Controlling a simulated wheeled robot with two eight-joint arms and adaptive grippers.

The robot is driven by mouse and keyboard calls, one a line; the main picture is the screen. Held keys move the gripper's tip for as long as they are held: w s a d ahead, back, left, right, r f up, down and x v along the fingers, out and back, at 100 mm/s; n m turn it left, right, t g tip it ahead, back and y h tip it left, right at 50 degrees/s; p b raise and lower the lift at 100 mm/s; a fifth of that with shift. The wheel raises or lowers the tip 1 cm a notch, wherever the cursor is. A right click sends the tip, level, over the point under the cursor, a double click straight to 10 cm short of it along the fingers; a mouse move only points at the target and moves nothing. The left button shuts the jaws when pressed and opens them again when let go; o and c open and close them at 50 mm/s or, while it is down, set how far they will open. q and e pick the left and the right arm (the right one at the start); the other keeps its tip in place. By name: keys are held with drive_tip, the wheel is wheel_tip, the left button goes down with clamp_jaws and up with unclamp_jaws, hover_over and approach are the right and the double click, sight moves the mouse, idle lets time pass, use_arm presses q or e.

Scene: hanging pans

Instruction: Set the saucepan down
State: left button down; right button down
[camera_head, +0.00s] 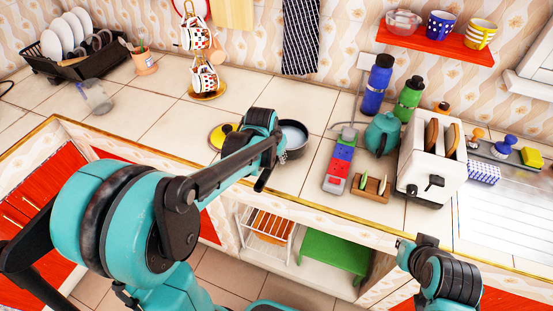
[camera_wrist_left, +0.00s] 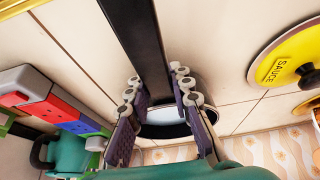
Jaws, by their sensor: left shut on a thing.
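The saucepan (camera_head: 295,151) is a dark round pan with a pale inside, over the tiled counter near its front edge. I cannot tell whether its base touches the counter. My left gripper (camera_wrist_left: 160,97) is shut on its long black handle (camera_wrist_left: 143,45), which runs between the fingers. The pan's pale inside (camera_wrist_left: 165,115) shows beyond the fingertips in the left wrist view. In the head view my left arm hides most of the handle and the fingers. Part of my right arm shows at the lower right, but its fingers do not.
A yellow lid (camera_wrist_left: 275,66) marked SAUCE with a black knob lies beside the pan. A block of coloured pieces (camera_head: 340,161), a teal teapot (camera_head: 382,134) and a white toaster (camera_head: 424,170) stand to the right. Bare counter (camera_head: 135,110) lies to the left.

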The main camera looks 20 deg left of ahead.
use_arm(q)
drive_tip(key=shift+r, duration=0.15)
drive_tip(key=c, duration=1.7)
unclamp_jaws()
drive_tip(key=shift+f, duration=0.2)
drive_tip(key=o, duration=0.4)
drive_tip(key=shift+c, duration=0.2)
